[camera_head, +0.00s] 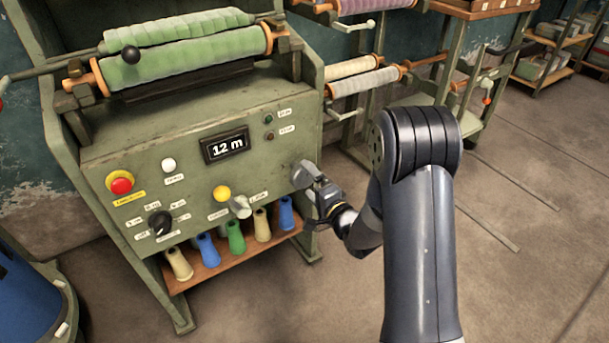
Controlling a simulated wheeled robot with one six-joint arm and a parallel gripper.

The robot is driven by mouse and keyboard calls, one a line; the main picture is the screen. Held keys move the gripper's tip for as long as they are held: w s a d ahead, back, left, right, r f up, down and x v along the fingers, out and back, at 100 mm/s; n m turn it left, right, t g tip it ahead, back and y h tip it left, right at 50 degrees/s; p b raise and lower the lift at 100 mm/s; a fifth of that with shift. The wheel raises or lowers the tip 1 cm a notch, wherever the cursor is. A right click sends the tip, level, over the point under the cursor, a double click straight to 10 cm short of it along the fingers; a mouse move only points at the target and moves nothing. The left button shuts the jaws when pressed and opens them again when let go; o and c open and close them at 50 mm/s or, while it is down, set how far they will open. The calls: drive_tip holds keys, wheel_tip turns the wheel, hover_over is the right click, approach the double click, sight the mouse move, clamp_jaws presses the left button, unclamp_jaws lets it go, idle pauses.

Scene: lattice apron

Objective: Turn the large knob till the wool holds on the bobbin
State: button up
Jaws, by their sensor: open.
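A green-grey machine (110,165) stands at the left with a sloping control panel. Thick green wool (190,62) lies wound on a roller across its top, with a second green roll (180,28) behind. A rounded grey knob (302,173) sits at the panel's right edge. My gripper (314,184) is open right at this knob, partly overlapping it; I cannot tell whether they touch. A black knob (160,222) is at the panel's lower left, and a pale metal knob (240,206) is at its lower middle. The display (226,145) reads "12 m".
The panel also has a red stop button (121,185), a white button (168,165) and a yellow button (222,193). Several coloured cones stand on a wooden shelf (215,262) below. A rack with rollers (366,80) stands behind.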

sight(306, 178)
drive_tip(key=v, duration=0.7)
drive_tip(key=shift+p, duration=0.4)
drive_tip(key=b+x, duration=0.1)
drive_tip(key=x, duration=0.9)
drive_tip(key=shift+w+a+b, duration=0.2)
drive_tip(key=shift+w+b, duration=0.1)
drive_tip(key=shift+b, duration=0.1)
drive_tip(key=shift+s, duration=0.1)
